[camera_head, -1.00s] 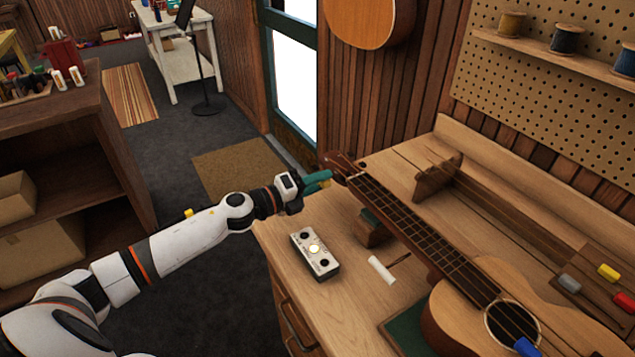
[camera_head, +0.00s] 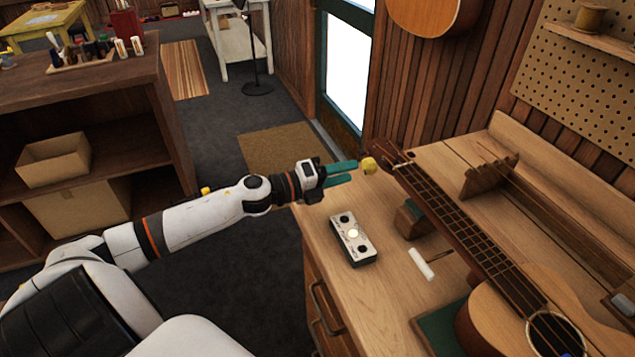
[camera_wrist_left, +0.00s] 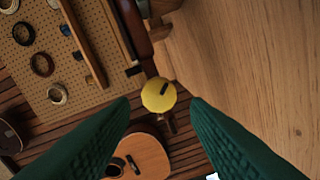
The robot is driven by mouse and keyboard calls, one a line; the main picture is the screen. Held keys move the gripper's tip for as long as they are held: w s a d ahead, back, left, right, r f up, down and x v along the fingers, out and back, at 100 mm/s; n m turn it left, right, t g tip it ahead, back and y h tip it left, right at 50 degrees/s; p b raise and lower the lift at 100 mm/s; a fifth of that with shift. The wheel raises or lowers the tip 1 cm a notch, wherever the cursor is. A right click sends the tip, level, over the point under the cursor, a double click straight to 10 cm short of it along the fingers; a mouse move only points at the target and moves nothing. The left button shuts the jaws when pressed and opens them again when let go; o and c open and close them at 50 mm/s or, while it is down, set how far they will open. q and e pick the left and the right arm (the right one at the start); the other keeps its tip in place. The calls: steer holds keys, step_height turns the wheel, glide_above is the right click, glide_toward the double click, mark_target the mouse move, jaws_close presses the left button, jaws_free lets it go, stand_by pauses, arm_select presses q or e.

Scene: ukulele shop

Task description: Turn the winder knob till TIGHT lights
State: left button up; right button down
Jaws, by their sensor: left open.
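The yellow winder knob (camera_head: 369,165) sits at the ukulele's headstock (camera_head: 388,153). In the left wrist view the knob (camera_wrist_left: 158,95) is round with a dark slot-like mark, centred beyond the fingertips. My left gripper (camera_head: 354,173) is open, its two green fingers apart and pointing at the knob. In the head view the tips stop just short of it, with nothing held. The ukulele (camera_head: 478,252) lies on the bench, its neck on a wooden rest. A small white box (camera_head: 345,245) has a glowing middle lamp between two dark round spots; its lettering is unreadable. My right gripper is not in view.
The wooden bench (camera_head: 385,290) holds a white stick (camera_head: 421,264) and a slotted wooden stand (camera_head: 487,178). A pegboard (camera_head: 585,80) rises behind. A brown shelf unit (camera_head: 85,130) stands at left, with open floor between it and the bench.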

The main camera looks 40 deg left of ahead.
arm_select(q)
steer(key=shift+b+v, duration=0.5)
steer(key=shift+v, duration=2.8)
